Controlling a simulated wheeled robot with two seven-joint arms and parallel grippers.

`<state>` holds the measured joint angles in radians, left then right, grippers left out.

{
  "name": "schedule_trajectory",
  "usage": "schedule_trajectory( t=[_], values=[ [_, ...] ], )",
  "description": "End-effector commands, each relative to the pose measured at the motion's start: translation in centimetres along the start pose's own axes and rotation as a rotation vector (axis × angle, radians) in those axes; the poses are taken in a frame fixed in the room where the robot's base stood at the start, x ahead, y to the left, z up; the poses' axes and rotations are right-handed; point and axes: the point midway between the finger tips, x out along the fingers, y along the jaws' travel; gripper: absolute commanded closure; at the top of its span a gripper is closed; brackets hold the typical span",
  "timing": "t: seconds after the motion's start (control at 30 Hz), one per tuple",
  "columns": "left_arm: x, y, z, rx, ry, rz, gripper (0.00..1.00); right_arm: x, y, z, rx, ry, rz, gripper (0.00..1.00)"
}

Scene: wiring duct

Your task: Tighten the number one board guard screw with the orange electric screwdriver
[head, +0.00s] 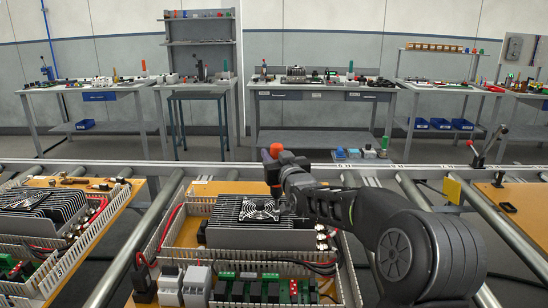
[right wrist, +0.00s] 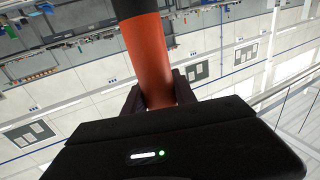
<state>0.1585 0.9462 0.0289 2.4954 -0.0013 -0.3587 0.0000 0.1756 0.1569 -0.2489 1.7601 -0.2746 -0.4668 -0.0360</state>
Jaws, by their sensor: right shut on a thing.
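My right gripper (head: 279,174) is shut on the orange electric screwdriver (head: 270,156), above the far side of the wiring duct panel. In the right wrist view the screwdriver (right wrist: 148,58) is an orange cylinder with a dark end, between the two dark fingers (right wrist: 158,92). Its tip cannot be made out in either view. Below and nearer lies a black finned unit (head: 225,212) with a dark, light-edged guard plate (head: 259,210) on top. I cannot make out the number one screw or its number. My left gripper is not in view.
White slotted ducts (head: 158,238) frame the panel, with green terminal boards (head: 250,290) and grey blocks (head: 197,285) along the near side. A second similar panel (head: 40,215) is at left. Conveyor rails (head: 130,262) run between them. Workbenches (head: 320,88) stand far back.

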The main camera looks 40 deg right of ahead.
Motion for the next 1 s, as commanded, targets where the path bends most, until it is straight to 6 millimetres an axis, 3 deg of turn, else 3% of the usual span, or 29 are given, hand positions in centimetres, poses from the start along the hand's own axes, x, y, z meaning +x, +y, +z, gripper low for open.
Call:
schedule_trajectory(
  t=[1.0],
  values=[
    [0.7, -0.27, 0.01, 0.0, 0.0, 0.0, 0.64, -0.01, -0.01, 0.33, 0.0, 0.004, 0.0, 1.0]
  ],
)
